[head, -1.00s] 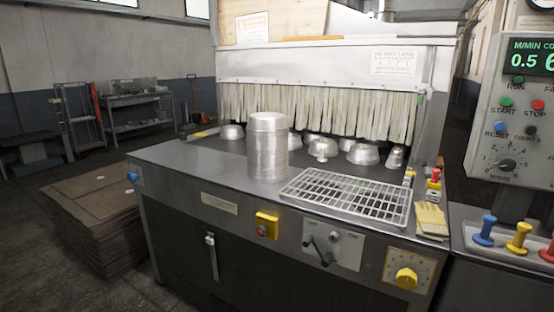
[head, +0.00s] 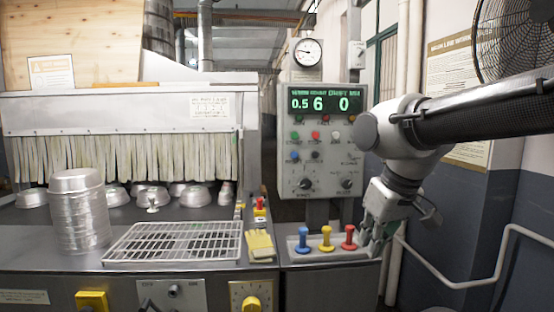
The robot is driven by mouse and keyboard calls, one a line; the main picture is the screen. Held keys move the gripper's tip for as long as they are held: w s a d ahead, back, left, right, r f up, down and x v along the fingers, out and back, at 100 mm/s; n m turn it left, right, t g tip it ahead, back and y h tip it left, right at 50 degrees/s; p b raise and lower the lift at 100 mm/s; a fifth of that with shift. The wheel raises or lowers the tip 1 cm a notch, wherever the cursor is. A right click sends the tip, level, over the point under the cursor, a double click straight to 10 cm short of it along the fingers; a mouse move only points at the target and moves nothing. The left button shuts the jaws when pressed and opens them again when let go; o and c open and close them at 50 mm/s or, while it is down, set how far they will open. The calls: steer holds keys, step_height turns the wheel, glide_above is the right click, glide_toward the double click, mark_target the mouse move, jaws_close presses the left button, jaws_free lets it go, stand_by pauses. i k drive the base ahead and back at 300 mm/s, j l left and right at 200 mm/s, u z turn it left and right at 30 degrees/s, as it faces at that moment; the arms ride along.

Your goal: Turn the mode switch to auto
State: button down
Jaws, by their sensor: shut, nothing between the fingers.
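A grey-green control box (head: 288,160) with a lit green display stands right of the machine in the head view. Two dark rotary knobs sit low on its face: a left knob (head: 305,184) with a scale around it and a right knob (head: 346,184). The lettering is too small to tell which is the mode switch or where its auto mark lies. My gripper (head: 370,248) points down, shut and empty, below and right of the box.
Left are yellow gloves (head: 260,245), a wire rack (head: 175,243) and stacked pans (head: 79,212). A white pipe (head: 470,284) runs along the right wall.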

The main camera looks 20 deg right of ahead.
mark_target(346, 184)
steer(key=j+z, duration=0.55)
steer(key=z, duration=0.2)
steer(key=j+z, duration=0.35)
steer(key=k+l, duration=0.05)
